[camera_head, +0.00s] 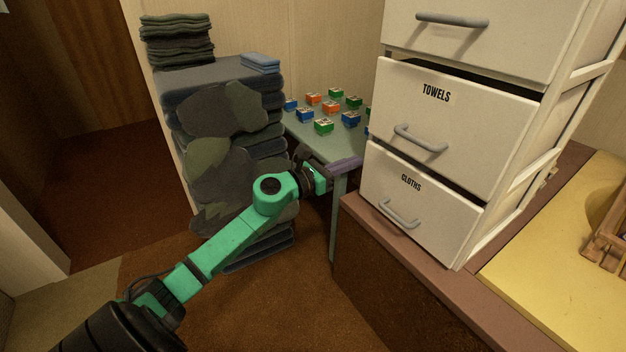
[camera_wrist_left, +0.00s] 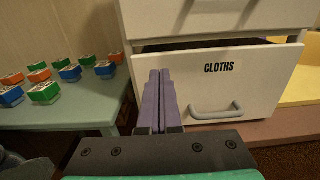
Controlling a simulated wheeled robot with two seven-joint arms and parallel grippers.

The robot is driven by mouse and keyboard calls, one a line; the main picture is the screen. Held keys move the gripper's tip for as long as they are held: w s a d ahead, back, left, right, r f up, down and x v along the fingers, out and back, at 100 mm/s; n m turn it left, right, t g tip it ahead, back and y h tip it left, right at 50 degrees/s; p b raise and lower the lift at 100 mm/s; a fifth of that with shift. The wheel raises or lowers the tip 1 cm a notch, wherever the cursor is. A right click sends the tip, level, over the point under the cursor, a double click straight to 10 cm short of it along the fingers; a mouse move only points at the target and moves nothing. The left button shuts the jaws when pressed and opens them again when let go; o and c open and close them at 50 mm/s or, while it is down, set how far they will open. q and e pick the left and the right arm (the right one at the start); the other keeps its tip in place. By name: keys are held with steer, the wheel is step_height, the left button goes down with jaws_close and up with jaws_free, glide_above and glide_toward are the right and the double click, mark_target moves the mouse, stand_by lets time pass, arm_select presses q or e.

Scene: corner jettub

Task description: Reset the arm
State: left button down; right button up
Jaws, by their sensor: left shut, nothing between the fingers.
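My left arm is green and reaches in from the lower left in the head view. Its gripper (camera_head: 346,164) has purple-grey fingers and is near the left edge of the drawer unit, by the front end of the small green table. In the left wrist view the fingers (camera_wrist_left: 159,100) are together, shut and empty, pointing toward the drawer labelled CLOTHS (camera_wrist_left: 222,75). That drawer's grey handle (camera_wrist_left: 216,112) is right of the fingers and apart from them. My right gripper is in neither view.
The drawer labelled TOWELS (camera_head: 470,125) stands slightly out, above the CLOTHS drawer (camera_head: 445,215). The green table (camera_head: 322,143) holds several small coloured boxes. A tall stack of dark folded towels (camera_head: 205,85) stands behind my arm. Brown floor (camera_head: 110,190) is clear at left.

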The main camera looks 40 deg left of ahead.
arm_select(q)
steer(key=v, duration=0.8)
steer(key=s+d+f+n+g+y, duration=0.1)
steer(key=s+d+f+n+y, duration=0.15)
steer(key=f+n, duration=0.7)
steer(key=s+d+f+n+y, duration=0.15)
steer(key=d+f+n, duration=0.4)
steer(key=n, duration=0.75)
steer(key=s+d+f+n+g+h, duration=0.3)
steer(key=s+d+f+n+g, duration=0.3)
steer(key=s+d+f+n, duration=0.85)
steer(key=s+a+r+n+g+y+p, duration=0.1)
steer(key=s+a+g+y+p, duration=0.4)
steer(key=s+a+p, duration=1.3)
steer(key=s+r+g+p, duration=0.1)
steer(key=s+g+p, duration=0.1)
steer(key=p, duration=1.5)
steer(key=shift+s+a+r+g+y, duration=0.2)
steer(key=shift+s+a+g+y, duration=0.15)
steer(key=shift+g, duration=0.45)
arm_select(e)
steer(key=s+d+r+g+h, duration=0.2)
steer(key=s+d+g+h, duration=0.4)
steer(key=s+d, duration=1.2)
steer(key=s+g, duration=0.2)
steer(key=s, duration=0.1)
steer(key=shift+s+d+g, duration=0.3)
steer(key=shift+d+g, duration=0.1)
